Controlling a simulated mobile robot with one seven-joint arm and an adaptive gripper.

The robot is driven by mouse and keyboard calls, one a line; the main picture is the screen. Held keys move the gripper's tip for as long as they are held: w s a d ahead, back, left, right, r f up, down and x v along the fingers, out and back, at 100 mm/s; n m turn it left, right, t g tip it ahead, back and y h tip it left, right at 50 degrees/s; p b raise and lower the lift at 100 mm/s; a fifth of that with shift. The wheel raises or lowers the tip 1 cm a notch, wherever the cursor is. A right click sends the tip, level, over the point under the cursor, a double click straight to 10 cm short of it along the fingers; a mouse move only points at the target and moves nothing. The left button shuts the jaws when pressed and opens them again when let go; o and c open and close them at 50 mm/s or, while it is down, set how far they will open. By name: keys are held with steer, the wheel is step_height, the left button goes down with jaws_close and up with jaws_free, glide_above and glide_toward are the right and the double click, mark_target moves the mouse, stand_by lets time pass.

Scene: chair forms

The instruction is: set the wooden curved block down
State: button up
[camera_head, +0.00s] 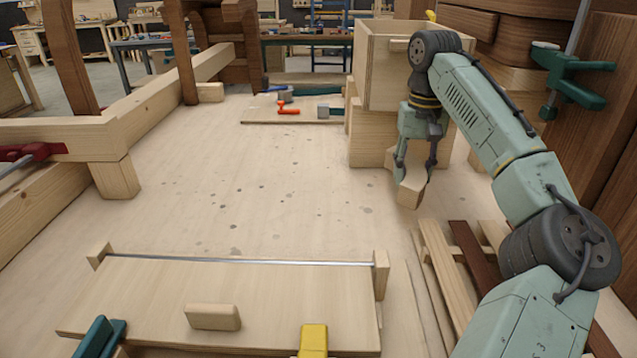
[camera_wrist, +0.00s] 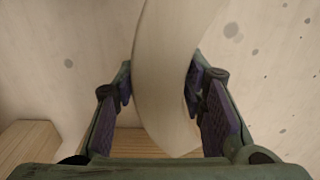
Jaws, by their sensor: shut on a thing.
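The wooden curved block (camera_head: 411,188) is pale and hangs below my gripper (camera_head: 418,165) on the right side of the workbench. In the wrist view, the curved block (camera_wrist: 166,75) runs between the two dark finger pads of my gripper (camera_wrist: 163,100), which are shut on it. Its upper end is cut off by the top of that view. The pale, speckled bench top (camera_head: 290,190) lies beneath and around it. I cannot tell whether the block's lower end touches the bench top.
A plywood box (camera_head: 378,70) stands behind my gripper. Wooden slats (camera_head: 450,270) lie to the front right. A green clamp (camera_head: 570,75) is at the right. A board with a small wooden block (camera_head: 212,317) lies in front. The bench's middle is clear.

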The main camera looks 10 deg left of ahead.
steer(key=p, duration=0.3)
glide_above(335, 204)
steer(key=shift+w+d+f, duration=0.1)
steer(key=shift+d+f, duration=0.2)
steer(key=shift+f, duration=0.25)
steer(key=f, duration=0.3)
steer(key=shift+a, duration=0.4)
steer(key=shift+f, duration=0.35)
steer(key=shift+f, duration=0.1)
steer(key=o, duration=1.3)
